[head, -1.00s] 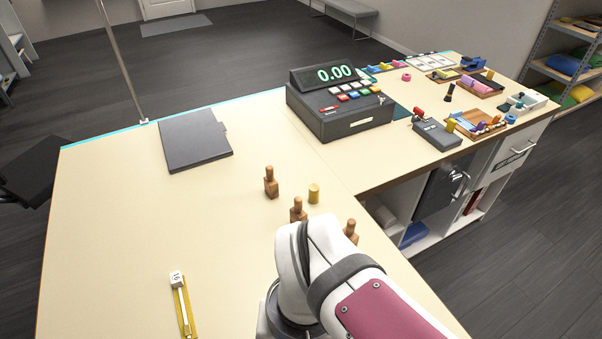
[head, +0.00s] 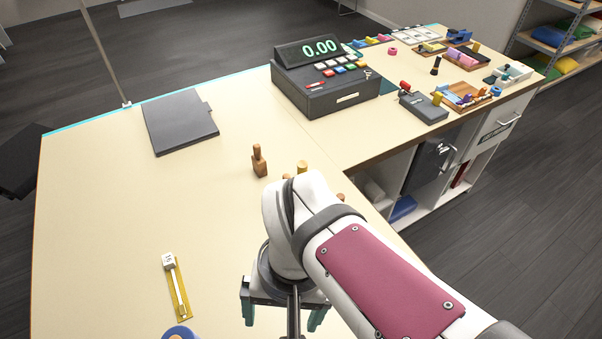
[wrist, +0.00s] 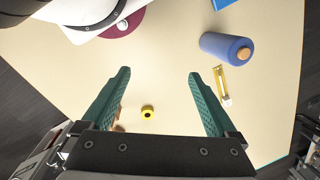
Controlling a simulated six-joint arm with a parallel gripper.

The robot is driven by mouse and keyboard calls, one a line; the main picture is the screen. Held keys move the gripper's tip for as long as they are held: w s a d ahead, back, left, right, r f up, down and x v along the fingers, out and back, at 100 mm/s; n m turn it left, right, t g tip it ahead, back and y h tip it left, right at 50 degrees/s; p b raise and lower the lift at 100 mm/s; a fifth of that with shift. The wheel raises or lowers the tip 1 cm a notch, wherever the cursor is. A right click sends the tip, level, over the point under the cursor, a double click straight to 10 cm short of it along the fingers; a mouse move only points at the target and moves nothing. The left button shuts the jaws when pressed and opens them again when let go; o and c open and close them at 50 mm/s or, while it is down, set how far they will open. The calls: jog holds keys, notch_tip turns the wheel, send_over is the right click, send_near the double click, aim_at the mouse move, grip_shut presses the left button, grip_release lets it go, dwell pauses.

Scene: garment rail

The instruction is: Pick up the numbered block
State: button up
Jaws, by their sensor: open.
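A small white block (head: 168,260) with dark digits sits at the far end of a yellow strip (head: 180,295) on the counter, left of my gripper in the head view. The digits are too small to read surely. In the wrist view the white block (wrist: 227,101) and yellow strip (wrist: 220,78) lie to the right, outside my right finger. My gripper (head: 282,314) is over the counter with its teal fingers partly hidden by my arm. In the wrist view my gripper (wrist: 158,75) is open, with nothing held between its fingers.
The cash register (head: 325,95) is farther back. The left counter is mostly clear.

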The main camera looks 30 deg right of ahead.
jog(key=w+d+f+m, duration=0.2)
jog(key=w+d+m, duration=0.1)
jog(key=d, duration=0.3)
jog(key=w+d+f+m+h, duration=0.1)
jog(key=w+d+m, duration=0.3)
jog(key=d, duration=0.3)
jog(key=w+d+f+m, duration=0.2)
jog(key=w+d+m, duration=0.1)
jog(key=d+m, duration=0.2)
jog(key=shift+w+d+f+h, duration=0.1)
jog(key=shift+d+f+h, duration=0.05)
jog(key=shift+d, duration=0.35)
jog(key=shift+w+d+f+h, duration=0.1)
jog(key=shift+d+f+h, duration=0.05)
jog(key=shift+d, duration=0.3)
jog(key=f, duration=1.4)
jog(key=shift+w+f, duration=0.35)
jog(key=shift+f, duration=0.05)
grip_shut()
